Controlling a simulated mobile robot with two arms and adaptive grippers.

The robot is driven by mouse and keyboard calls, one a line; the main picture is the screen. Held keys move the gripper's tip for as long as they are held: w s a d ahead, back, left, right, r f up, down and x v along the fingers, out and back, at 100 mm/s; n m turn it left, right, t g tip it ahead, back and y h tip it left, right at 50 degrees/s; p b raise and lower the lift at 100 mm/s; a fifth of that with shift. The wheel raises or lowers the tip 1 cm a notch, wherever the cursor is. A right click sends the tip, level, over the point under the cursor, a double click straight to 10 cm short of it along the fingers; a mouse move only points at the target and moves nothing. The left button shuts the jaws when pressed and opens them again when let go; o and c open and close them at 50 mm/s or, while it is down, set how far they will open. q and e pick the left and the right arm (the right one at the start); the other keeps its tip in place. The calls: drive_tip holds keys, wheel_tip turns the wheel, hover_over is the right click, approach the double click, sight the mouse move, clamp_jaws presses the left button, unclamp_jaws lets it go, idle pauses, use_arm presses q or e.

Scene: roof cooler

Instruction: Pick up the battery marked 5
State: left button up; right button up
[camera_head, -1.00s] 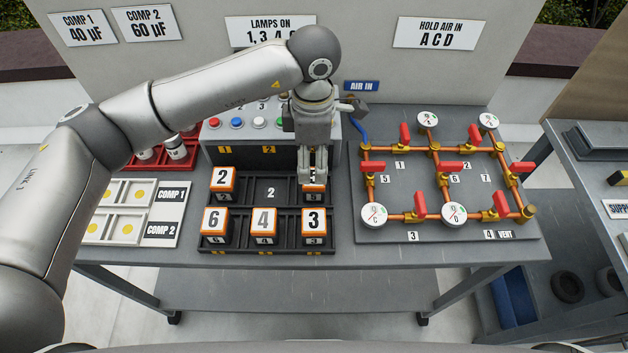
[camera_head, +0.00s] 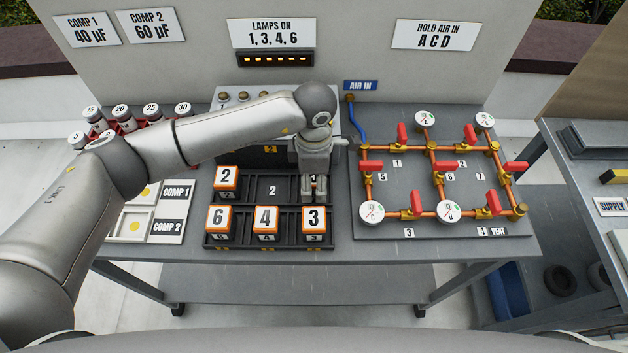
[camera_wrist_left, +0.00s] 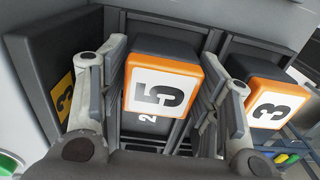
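The battery marked 5 (camera_wrist_left: 165,82), a dark block with an orange-rimmed white top, sits in the rack (camera_head: 274,188) at the back row's right slot. In the left wrist view, my left gripper (camera_wrist_left: 160,95) has one finger on each side of it, with small gaps showing, so it looks open around the battery. In the head view my left gripper (camera_head: 315,188) points down at that slot and hides most of the battery. My right gripper is not in view.
Battery 3 (camera_head: 314,218) stands just in front; it also shows beside the right finger in the left wrist view (camera_wrist_left: 272,103). Batteries 4 (camera_head: 265,218), 6 (camera_head: 218,218) and 2 (camera_head: 226,178) are nearby. The back middle slot is empty. A pipe board (camera_head: 400,225) lies right.

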use_arm(q)
drive_tip(key=c, duration=0.7)
drive_tip(key=shift+c, duration=0.5)
drive_tip(key=shift+r, duration=0.15)
